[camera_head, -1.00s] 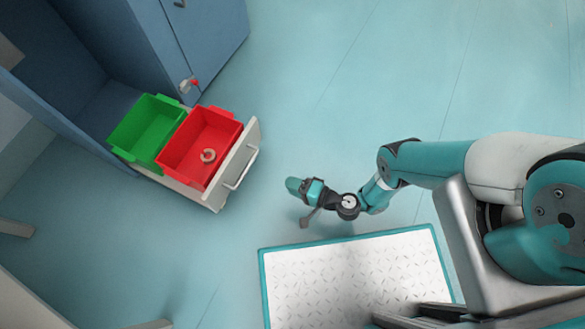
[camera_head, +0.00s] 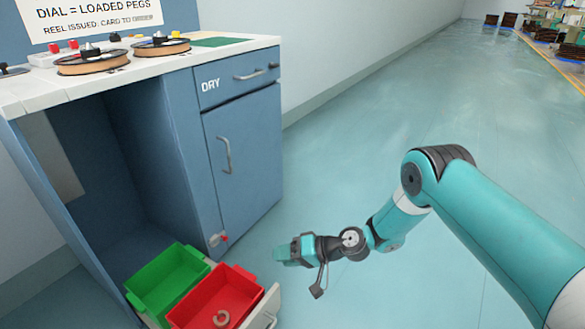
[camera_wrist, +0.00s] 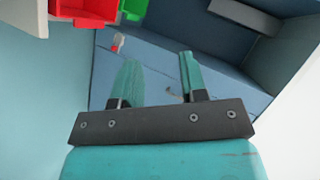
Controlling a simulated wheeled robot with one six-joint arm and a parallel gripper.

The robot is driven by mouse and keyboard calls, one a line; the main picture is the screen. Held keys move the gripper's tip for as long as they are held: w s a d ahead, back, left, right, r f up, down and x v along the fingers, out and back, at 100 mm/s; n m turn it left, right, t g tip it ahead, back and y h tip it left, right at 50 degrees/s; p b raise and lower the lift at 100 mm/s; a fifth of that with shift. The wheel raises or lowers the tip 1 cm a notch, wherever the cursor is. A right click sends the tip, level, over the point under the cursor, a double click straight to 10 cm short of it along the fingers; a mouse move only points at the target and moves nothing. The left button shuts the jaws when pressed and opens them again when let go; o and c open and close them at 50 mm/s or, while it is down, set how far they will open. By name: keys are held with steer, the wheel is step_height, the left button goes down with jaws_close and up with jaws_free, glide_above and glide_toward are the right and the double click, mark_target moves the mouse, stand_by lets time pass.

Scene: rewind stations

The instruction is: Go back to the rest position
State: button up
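My gripper (camera_head: 291,251) hangs in free air to the right of the open drawer and in front of the blue cabinet. In the wrist view its two teal fingers (camera_wrist: 160,82) stand apart with nothing between them. The arm comes in from the right side of the head view. A red bin (camera_head: 240,284) and a green bin (camera_head: 150,275) sit side by side in the pulled-out drawer. In the wrist view the red bin (camera_wrist: 85,10) shows at the top left.
The open drawer (camera_head: 271,303) juts out from the blue cabinet (camera_head: 240,165), near my gripper. Reels (camera_head: 92,62) lie on the worktop under a sign (camera_head: 100,15). A red-tipped knob (camera_head: 223,239) sits low on the cabinet. The floor (camera_head: 400,110) beyond the arm is clear.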

steer(key=s+d+r+n+g+h, duration=0.1)
steer(key=s+d+r, duration=0.15)
steer(key=r, duration=0.55)
steer(key=s+d+r+n+h, duration=0.1)
steer(key=s+r+n+h, duration=0.15)
steer(key=r, duration=0.65)
steer(key=s+d+r+n+g+h, duration=0.1)
steer(key=s+r, duration=0.2)
steer(key=r, duration=0.5)
steer(key=s+d+r+h, duration=0.2)
steer(key=s+d+r, duration=0.35)
steer(key=s, duration=0.45)
steer(key=s+d+r+h, duration=0.35)
steer(key=s+d, duration=0.35)
steer(key=s, duration=0.3)
step_height(320, 180, up, 32)
steer(key=y+p, duration=0.1)
steer(key=p, duration=3)
steer(key=shift+a+p, duration=0.15)
steer(key=shift+p, duration=0.25)
steer(key=shift+w+f, duration=0.1)
steer(key=shift+f, duration=0.05)
